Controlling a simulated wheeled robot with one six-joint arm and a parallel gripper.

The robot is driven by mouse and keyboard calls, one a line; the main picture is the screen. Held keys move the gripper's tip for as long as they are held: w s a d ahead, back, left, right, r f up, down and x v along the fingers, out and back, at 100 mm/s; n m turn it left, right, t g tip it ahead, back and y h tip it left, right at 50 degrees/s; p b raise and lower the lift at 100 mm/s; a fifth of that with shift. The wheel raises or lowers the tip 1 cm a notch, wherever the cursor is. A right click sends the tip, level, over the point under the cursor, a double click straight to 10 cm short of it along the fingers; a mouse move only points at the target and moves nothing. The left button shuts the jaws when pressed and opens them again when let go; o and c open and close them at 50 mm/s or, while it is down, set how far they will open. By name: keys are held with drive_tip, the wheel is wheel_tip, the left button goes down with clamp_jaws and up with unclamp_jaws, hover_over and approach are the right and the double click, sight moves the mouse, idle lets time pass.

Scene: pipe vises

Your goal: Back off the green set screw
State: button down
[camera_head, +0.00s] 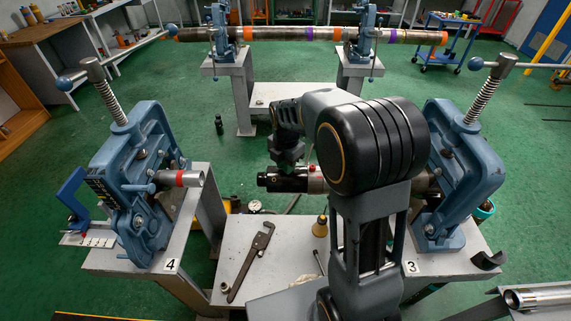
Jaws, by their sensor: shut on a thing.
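A pipe with a dark sleeve (284,182) at its left end runs level from the right vise (452,165), marked 3. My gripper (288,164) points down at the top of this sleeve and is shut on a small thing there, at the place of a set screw. The fingers hide that thing, so its green colour does not show. A small red screw head (312,167) stands on the pipe just right of my gripper. My arm hides the middle of the pipe.
The left vise (140,185), marked 4, holds a short pipe with a red band (182,179). A long banded pipe (275,33) lies across the back vises.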

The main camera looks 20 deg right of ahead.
drive_tip(key=shift+s+f+n, duration=0.1)
drive_tip(key=shift+f+n, duration=0.1)
drive_tip(key=shift+n, duration=0.2)
idle(0.8)
idle(0.8)
drive_tip(key=c, duration=1)
unclamp_jaws()
drive_tip(key=shift+r, duration=0.1)
wheel_tip(320, 180, up, 14)
